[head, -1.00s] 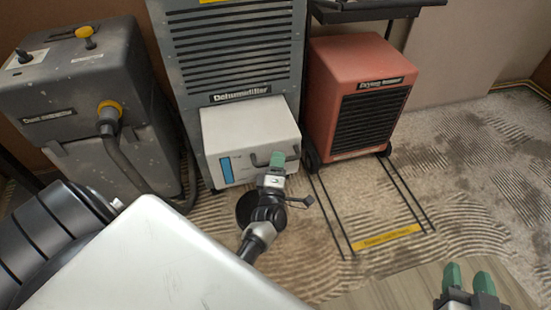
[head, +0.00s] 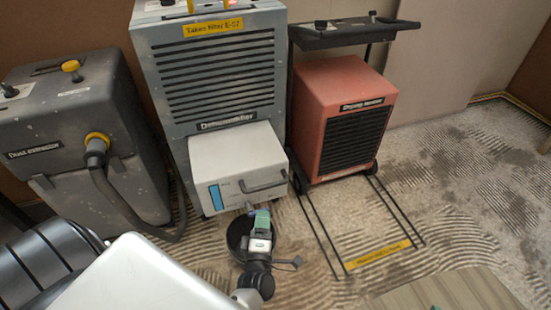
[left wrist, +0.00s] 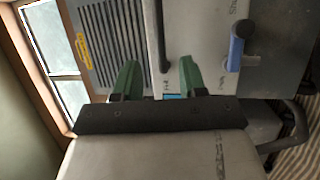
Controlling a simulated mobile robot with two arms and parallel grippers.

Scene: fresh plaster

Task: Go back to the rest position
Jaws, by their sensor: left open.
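My left gripper (head: 262,217) is open, with green fingertips, just in front of and below the white box (head: 225,165) at the foot of the grey dehumidifier. The box has a dark bar handle (head: 265,185) and a blue strip. In the left wrist view, the two green fingers (left wrist: 158,75) are spread apart with nothing held between them, facing the white front and its handle (left wrist: 155,35). A blue lever (left wrist: 237,45) shows there to the right. Only a tiny green sliver of my right gripper (head: 435,307) shows at the bottom edge.
The grey dehumidifier (head: 210,65) stands behind the box. A dust extractor (head: 75,120) with a hose is at left. A red drying machine (head: 345,115) stands at right, below a dark shelf (head: 355,33). Floor rails (head: 320,235) and a yellow label strip lie in front. Ridged floor at right is clear.

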